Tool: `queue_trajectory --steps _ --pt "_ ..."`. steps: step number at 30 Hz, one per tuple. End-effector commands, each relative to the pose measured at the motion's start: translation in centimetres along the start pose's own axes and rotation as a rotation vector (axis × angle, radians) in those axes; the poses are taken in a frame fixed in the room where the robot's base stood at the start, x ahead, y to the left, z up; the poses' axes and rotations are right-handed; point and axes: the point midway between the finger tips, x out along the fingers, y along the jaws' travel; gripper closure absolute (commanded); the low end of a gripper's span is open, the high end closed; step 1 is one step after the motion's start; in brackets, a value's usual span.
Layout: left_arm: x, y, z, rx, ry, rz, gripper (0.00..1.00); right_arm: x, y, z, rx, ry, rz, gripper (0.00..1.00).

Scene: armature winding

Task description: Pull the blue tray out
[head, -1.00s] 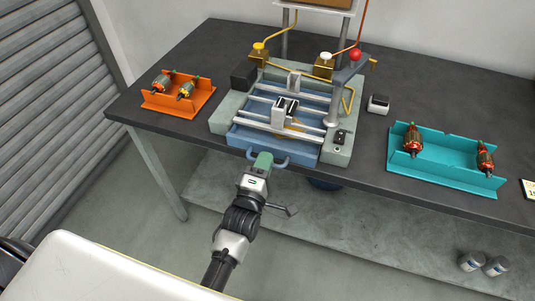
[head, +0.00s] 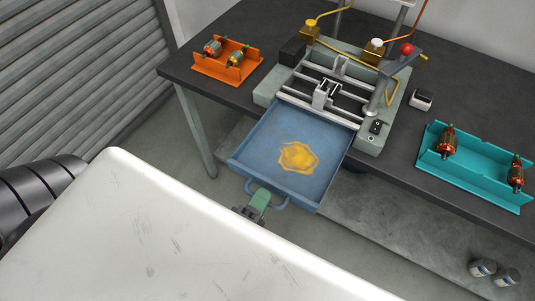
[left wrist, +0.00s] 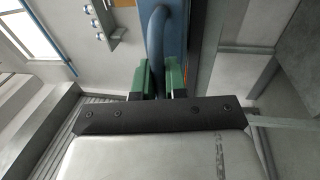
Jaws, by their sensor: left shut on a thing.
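The blue tray (head: 258,150) sticks out from under the winding machine (head: 388,133), over the table's front edge. A yellow-orange patch (head: 297,157) lies on its floor. A curved blue handle (head: 281,203) is on its front wall. My left gripper (head: 258,199) is shut on this handle at its left part; my white body hides most of the arm. In the left wrist view the green fingers (left wrist: 160,78) stand on both sides of the blue handle bar (left wrist: 158,35). My right gripper is in neither view.
An orange holder (head: 228,71) with two armatures stands left of the machine on the dark table (head: 215,38). A teal holder (head: 470,178) with two armatures stands at the right. Two cans (head: 483,267) stand on the low shelf.

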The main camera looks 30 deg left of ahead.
Motion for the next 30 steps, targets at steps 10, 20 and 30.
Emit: queue_trajectory --steps 10,20,30 --pt "-0.1 -0.1 0.0 0.001 -0.001 -0.001 0.81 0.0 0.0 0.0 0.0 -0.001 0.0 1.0" --pt "-0.2 -0.1 0.0 0.0 -0.001 -0.001 0.78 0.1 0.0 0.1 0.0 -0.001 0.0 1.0" --pt "-5.9 -0.4 0.0 0.0 -0.003 -0.006 0.78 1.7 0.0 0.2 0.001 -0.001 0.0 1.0"
